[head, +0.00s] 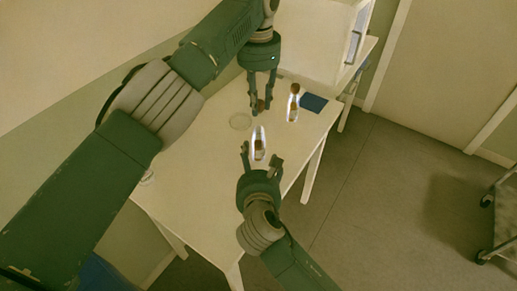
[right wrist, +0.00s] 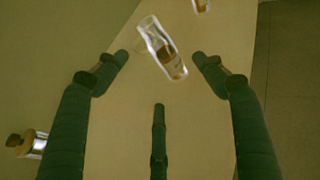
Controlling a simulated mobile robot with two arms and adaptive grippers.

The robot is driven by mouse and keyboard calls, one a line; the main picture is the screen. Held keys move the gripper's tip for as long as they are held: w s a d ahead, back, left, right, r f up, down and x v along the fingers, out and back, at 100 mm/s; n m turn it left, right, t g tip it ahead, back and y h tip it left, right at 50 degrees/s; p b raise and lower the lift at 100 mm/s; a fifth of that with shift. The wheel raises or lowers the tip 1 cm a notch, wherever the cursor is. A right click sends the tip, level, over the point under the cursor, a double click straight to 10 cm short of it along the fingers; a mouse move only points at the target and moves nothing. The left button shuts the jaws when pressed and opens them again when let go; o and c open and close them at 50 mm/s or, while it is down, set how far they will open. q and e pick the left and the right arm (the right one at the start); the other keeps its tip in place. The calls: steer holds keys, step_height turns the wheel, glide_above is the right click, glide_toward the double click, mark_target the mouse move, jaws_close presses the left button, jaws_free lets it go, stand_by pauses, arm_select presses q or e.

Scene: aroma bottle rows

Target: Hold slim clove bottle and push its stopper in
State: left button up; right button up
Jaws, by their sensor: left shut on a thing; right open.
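A slim clear bottle (head: 259,146) with brown contents stands on the table without a visible stopper. It also shows in the right wrist view (right wrist: 165,55), just beyond and between my right fingertips, with its open mouth toward upper left. My right gripper (head: 261,155) is open around the bottle's near side; contact cannot be made out. My left gripper (head: 260,107) points down from above, behind the bottle, shut on a small brown piece (head: 261,104) that looks like a stopper. Its fingers partly hide that piece. No label can be read.
Another bottle (head: 293,108) with a brown stopper stands to the right, near a dark blue mat (head: 315,103). A stoppered bottle (right wrist: 38,146) shows at lower left in the right wrist view. The table's right edge is close.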

mark_target(256, 147)
steer(key=x, duration=1.1)
steer(key=shift+w+f, duration=0.2)
steer(key=shift+w, duration=0.15)
jaws_close()
arm_select(q)
steer(key=shift+h, duration=0.4)
steer(key=shift+a+f, duration=0.25)
steer(key=shift+f, duration=1)
steer(key=shift+a+f, duration=0.2)
steer(key=shift+f, duration=1)
